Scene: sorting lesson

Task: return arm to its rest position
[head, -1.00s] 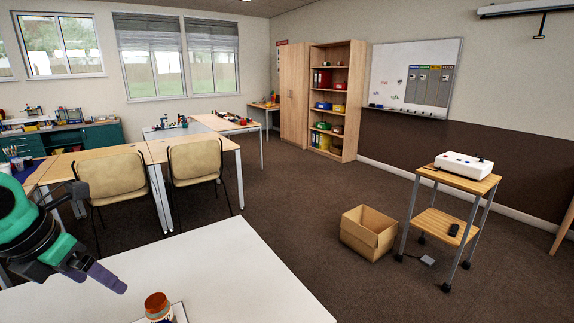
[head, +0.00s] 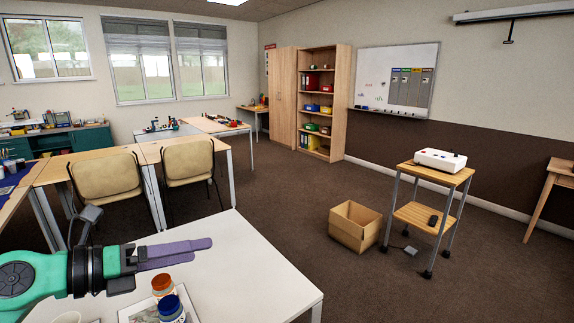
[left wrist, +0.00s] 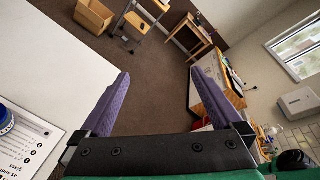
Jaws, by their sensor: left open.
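My left gripper (head: 210,251) comes in from the left in the head view, above the white table (head: 262,270). Its purple fingers point right and hold nothing. In the left wrist view the two fingers (left wrist: 165,100) stand wide apart, with only brown floor between them. An orange-lidded jar (head: 162,284) and a blue-lidded jar (head: 172,307) stand below the gripper at the bottom of the head view, apart from it. My right gripper is not in view.
A printed sheet (left wrist: 30,140) lies on the white table. Two chairs (head: 107,178) and desks stand beyond it. A cardboard box (head: 355,226) and a wheeled cart (head: 433,172) stand on the floor to the right.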

